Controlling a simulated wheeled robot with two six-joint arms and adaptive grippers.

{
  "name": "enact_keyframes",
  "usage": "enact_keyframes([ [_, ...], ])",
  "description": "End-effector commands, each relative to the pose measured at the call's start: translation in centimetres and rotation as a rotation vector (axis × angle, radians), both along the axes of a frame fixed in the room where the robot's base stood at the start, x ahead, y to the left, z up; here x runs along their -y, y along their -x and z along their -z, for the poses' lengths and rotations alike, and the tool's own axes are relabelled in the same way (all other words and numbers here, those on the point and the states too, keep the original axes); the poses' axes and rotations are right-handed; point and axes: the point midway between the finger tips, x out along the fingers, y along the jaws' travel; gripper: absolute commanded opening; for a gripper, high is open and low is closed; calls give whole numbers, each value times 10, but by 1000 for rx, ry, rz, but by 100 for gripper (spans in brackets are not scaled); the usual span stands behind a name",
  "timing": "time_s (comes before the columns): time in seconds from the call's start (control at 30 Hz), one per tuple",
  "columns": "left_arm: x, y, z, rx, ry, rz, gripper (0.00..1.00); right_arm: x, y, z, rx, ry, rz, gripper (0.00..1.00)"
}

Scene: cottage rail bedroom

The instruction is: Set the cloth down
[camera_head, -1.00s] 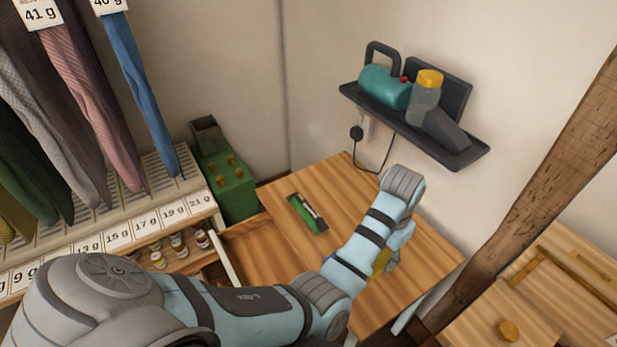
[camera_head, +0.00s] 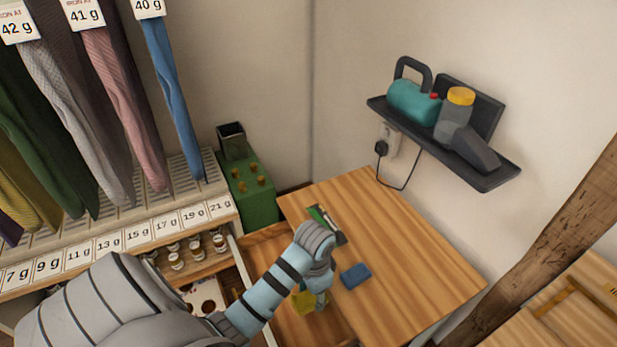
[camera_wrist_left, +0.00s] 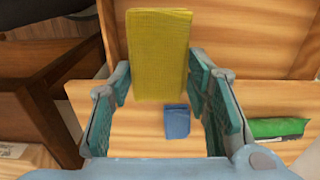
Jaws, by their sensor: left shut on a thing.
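A yellow cloth (camera_wrist_left: 158,55) is between the fingertips of my left gripper (camera_wrist_left: 160,88) in the left wrist view, and the gripper is shut on it. In the head view only part of the yellow cloth (camera_head: 302,302) shows under my left gripper (camera_head: 312,297); my own wrist hides the rest. The cloth is at the left edge of the wooden table (camera_head: 420,265), by the open drawer area. A small blue block or folded cloth (camera_head: 356,275) lies on the table just right of the gripper; it also shows in the left wrist view (camera_wrist_left: 177,121). My right gripper is not in view.
A green packet (camera_head: 322,218) lies on the table behind my wrist. A green box (camera_head: 250,198) stands left of the table. The table's right part is clear.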

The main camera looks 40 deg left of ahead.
Motion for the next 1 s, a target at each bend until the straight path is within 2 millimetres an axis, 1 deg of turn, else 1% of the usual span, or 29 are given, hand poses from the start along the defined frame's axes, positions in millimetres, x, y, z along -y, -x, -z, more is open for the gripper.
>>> enact_keyframes([
  [0.03, 1, 1, 15, -5, 1, 4, 21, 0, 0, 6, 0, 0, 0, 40],
  [0.07, 1, 1, 24, -5, 0, 7, 21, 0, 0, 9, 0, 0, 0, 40],
  [0.17, 1, 2, 65, -8, 0, 5, 21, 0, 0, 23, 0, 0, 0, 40],
  [0.2, 1, 2, 82, -9, 1, 5, 21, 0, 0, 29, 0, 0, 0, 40],
  [0.3, 1, 2, 120, -6, 0, 6, 21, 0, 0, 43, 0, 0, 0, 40],
  [0.4, 0, 1, 146, -4, -1, 5, 21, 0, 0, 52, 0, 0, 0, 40],
  [0.53, 0, 1, 163, -2, -1, 6, 21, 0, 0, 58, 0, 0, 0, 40],
  [0.63, 1, 1, 184, -4, -1, 6, 21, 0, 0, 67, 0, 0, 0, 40],
  [0.7, 1, 1, 194, -3, 0, 6, 21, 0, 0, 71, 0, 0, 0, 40],
  [1.0, 0, 1, 194, -1, -1, 6, 21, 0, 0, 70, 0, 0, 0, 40],
])
